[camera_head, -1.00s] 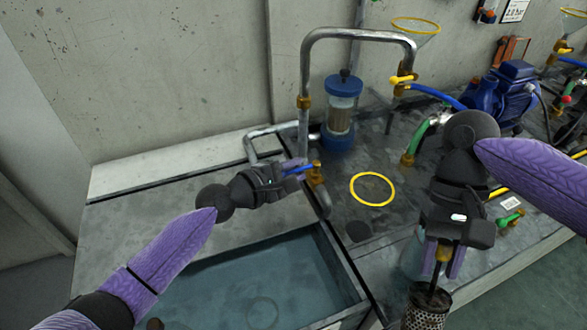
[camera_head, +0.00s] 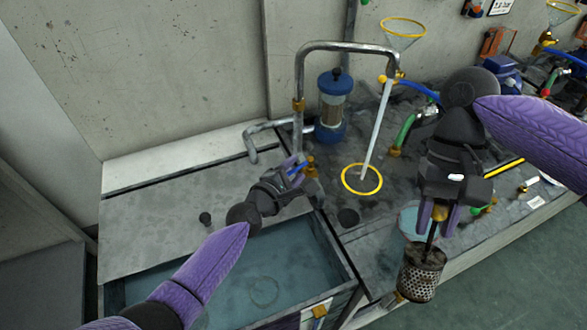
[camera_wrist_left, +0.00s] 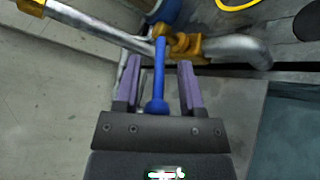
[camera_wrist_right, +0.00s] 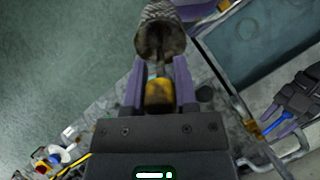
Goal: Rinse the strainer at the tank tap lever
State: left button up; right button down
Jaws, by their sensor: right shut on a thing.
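The strainer (camera_head: 421,272), a perforated metal cylinder with a dark stem and brass-coloured grip, hangs from my right gripper (camera_head: 438,222), which is shut on that grip. It is beside the counter's front edge, away from the tank tap. The strainer also shows in the right wrist view (camera_wrist_right: 160,28). The tank tap (camera_head: 311,170) is brass on a grey pipe above the water tank (camera_head: 345,265). Its blue lever (camera_wrist_left: 160,75) lies between the fingers of my left gripper (camera_wrist_left: 160,63), with gaps on both sides; the left gripper is open.
A pale straight stream (camera_head: 377,125) runs from the tall bent pipe (camera_head: 345,45) down into a yellow ring (camera_head: 362,192) on the counter. A blue-capped clear filter (camera_head: 334,103) stands behind the tap. A pale blue container (camera_head: 408,220) is beside my right gripper.

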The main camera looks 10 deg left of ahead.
pick_arm(q)
jog(key=shift+s+a+r, duration=0.1)
jog(key=shift+s+r, duration=0.05)
jog(key=shift+s, duration=0.15)
pick_arm(e)
jog(key=shift+r, duration=0.25)
pick_arm(q)
jog(key=p+v, duration=0.3)
jog(key=v, duration=0.8)
jog(key=shift+s, duration=0.15)
pick_arm(e)
notch_tip(320, 180, up, 3)
jog(key=shift+r, duration=0.15)
